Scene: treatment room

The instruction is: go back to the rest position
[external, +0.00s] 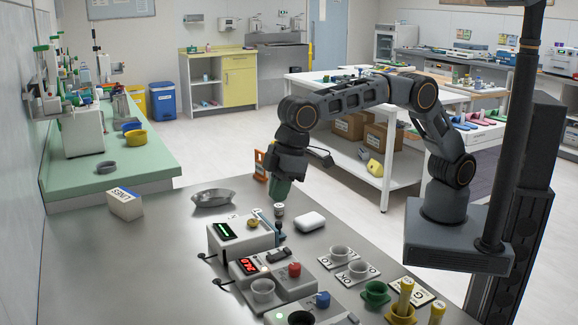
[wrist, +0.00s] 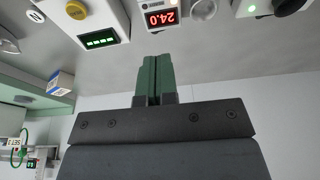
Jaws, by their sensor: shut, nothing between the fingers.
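My gripper (external: 279,199) hangs from the arm over the metal bench, above the back edge of a white device with a green display (external: 225,229). Its green fingers also show in the wrist view (wrist: 155,62), pressed together with nothing between them. The arm is arched from its base at the right and reaches left, its end pointing down. A small dark and white upright item (external: 279,214) is just below the fingertips in the external view; I cannot tell whether they touch.
A white rounded item (external: 310,221) lies right of the gripper.

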